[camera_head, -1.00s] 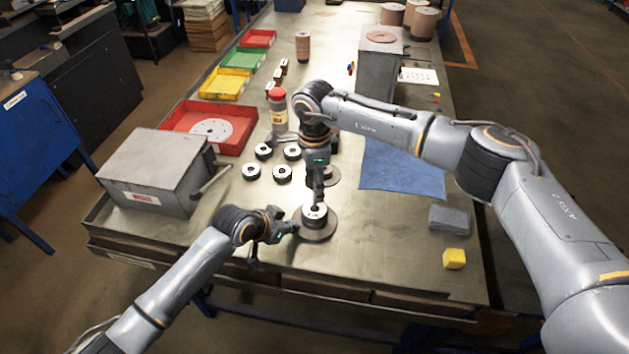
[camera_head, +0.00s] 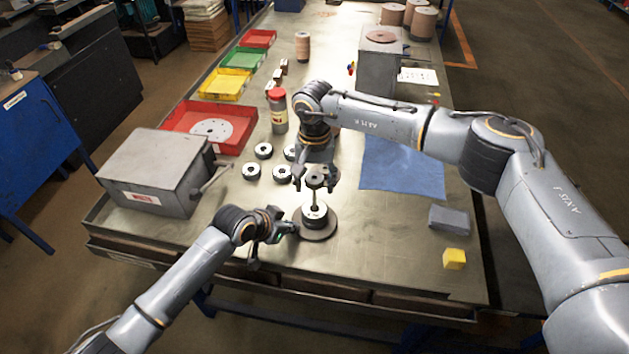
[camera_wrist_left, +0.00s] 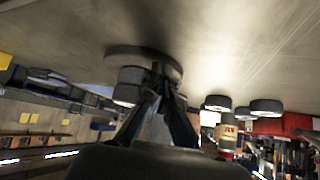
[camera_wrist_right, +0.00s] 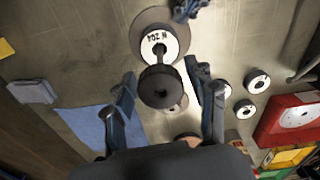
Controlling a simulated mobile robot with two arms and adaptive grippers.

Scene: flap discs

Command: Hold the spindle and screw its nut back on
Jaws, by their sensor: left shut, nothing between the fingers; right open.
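The spindle (camera_head: 315,217) stands upright on a round base near the table's front, with a white-topped dark disc and a thin post. A dark round nut (camera_head: 317,178) sits at the post's top; how far it is threaded I cannot tell. In the right wrist view the nut (camera_wrist_right: 160,87) lies between the spread fingers of my right gripper (camera_wrist_right: 167,92), with gaps on both sides. My left gripper (camera_head: 291,228) is shut beside the spindle's left side, low down. In the left wrist view its fingertips (camera_wrist_left: 162,88) meet in front of the spindle, contact unclear.
Several flap discs (camera_head: 282,172) lie left of the spindle. A red-capped bottle (camera_head: 278,112), a red tray (camera_head: 186,118) and a grey box (camera_head: 150,172) stand further left. A blue cloth (camera_head: 403,170), a grey block (camera_head: 449,219) and a yellow block (camera_head: 454,259) lie right.

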